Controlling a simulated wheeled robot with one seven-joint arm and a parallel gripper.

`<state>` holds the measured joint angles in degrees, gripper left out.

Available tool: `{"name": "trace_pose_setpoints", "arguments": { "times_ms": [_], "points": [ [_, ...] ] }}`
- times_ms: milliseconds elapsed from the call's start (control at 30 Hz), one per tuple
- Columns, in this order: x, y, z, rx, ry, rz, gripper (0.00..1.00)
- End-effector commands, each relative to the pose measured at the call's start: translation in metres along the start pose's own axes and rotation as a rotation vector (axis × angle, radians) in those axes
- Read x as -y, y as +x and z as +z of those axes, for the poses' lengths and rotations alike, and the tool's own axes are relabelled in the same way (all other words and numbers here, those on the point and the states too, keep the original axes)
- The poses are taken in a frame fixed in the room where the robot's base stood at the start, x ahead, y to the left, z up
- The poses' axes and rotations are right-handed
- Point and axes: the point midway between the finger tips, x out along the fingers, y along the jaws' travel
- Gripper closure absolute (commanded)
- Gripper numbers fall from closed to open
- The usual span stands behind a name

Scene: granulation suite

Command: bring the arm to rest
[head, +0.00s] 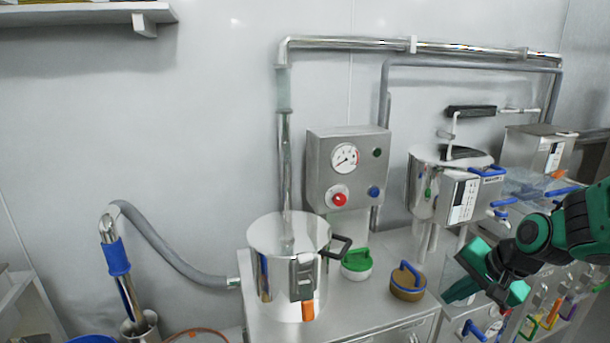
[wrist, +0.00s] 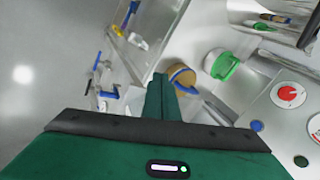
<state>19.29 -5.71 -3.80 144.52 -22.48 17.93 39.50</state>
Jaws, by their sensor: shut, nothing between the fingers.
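My gripper (head: 472,290) is at the right of the head view, on my green and black arm, in front of the bench. It is shut and empty. In the wrist view the shut fingers (wrist: 162,98) point up the picture, with nothing held between them. A brown tub with a blue handle (head: 407,282) stands on the bench to the left of the gripper, and it also shows just beyond the fingers in the wrist view (wrist: 181,77).
A steel vessel (head: 285,265) with an orange-tipped latch and a green-lidded white tub (head: 357,264) stand on the bench. A gauge box (head: 347,172) is behind them. A steel hopper machine (head: 424,185) is close behind my gripper. A grey hose (head: 170,255) hangs at left.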

Motion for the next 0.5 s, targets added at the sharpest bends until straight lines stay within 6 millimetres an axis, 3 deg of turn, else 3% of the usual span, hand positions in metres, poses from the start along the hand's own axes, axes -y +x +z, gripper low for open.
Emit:
{"name": "trace_pose_setpoints", "arguments": {
  "times_ms": [167,300,500],
  "points": [
    [-0.072,-0.057,0.01,0.012,-0.182,0.226,1.0],
    [-0.124,-0.103,0.029,0.077,-0.267,0.364,1.0],
    [-0.169,-0.147,0.059,0.184,-0.318,0.454,1.0]
  ]
}}
